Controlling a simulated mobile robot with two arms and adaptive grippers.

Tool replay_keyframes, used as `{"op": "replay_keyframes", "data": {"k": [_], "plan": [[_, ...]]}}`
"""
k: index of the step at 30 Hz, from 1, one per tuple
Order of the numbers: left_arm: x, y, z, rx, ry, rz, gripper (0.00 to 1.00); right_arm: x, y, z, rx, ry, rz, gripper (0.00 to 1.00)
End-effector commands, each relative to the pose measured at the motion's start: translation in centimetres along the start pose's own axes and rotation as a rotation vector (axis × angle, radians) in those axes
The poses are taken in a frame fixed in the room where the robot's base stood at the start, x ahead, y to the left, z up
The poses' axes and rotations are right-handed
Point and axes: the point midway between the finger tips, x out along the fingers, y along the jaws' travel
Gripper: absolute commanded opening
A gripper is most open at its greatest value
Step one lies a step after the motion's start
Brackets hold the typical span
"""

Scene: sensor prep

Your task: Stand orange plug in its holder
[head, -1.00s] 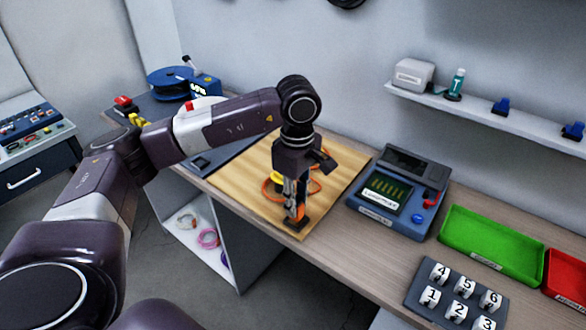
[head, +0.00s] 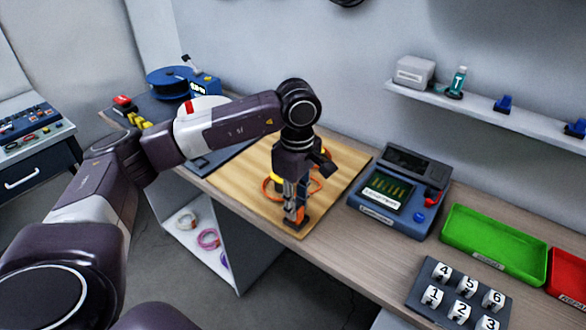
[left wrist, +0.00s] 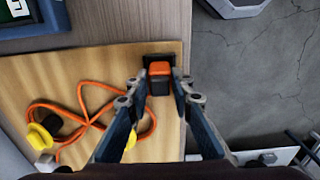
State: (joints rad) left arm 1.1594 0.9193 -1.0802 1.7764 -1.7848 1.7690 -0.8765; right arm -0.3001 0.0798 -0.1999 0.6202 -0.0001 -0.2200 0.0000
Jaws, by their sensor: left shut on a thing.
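My left gripper (head: 294,205) points down over the near corner of the wooden board and is shut on the orange plug (head: 299,213). In the left wrist view the plug (left wrist: 160,72), orange on top with a dark lower part, is between the fingertips (left wrist: 158,88). The black holder (left wrist: 157,56) lies at the board's edge, directly around or under the plug. It also shows in the head view as a dark base (head: 290,222). I cannot tell how deep the plug sits in it. My right gripper is not in view.
An orange cable (left wrist: 75,108) with yellow parts lies looped on the wooden board (head: 240,175). A blue tester (head: 385,222), a green tray (head: 490,245), a red tray (head: 568,275) and a numbered block rack (head: 437,320) stand to the right. The bench drops off at the front.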

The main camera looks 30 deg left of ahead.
Motion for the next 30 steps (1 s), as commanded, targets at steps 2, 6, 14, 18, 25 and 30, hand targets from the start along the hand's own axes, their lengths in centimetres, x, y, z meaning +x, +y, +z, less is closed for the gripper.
{"op": "replay_keyframes", "data": {"k": [2,6,14,18,25,30], "plan": [[0.2,0.0,0.0,0.000,0.000,0.000,0.00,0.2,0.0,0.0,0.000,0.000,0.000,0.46],[0.4,0.0,0.0,0.000,0.000,0.000,0.00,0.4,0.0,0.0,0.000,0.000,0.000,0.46],[0.5,0.0,0.0,0.000,0.000,0.000,0.35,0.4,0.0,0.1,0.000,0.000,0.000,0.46],[0.5,0.0,0.0,0.000,0.000,0.000,0.41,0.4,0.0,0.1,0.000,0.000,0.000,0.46],[0.4,0.0,0.0,0.000,0.000,0.000,0.41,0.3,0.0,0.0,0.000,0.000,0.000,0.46],[-0.6,0.0,0.0,0.000,0.000,0.001,0.41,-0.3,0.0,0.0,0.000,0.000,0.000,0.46]]}}
